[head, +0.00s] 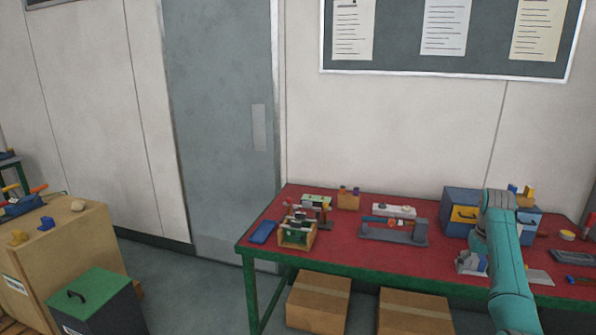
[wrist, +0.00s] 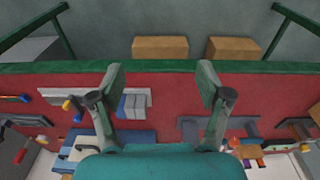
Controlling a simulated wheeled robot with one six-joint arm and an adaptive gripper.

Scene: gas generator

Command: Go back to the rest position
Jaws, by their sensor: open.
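My gripper (wrist: 160,76) is open in the wrist view, its two fingers spread wide with nothing between their tips. Below it is the red table top (wrist: 165,85). A grey-blue block-like part (wrist: 133,105) shows beside the inner side of the left finger; I see no grip on it. In the head view my teal arm reaches over the right part of the red table (head: 350,264), in front of a blue drawer cabinet (head: 459,205). The gripper's fingers cannot be made out there.
On the table stand a wooden holder (head: 296,236), a grey fixture (head: 393,231) and a blue tray (head: 263,232). Cardboard boxes (head: 318,302) lie underneath. A wooden crate (head: 75,250) and a green-lidded bin (head: 98,291) stand left. Floor between bin and table is clear.

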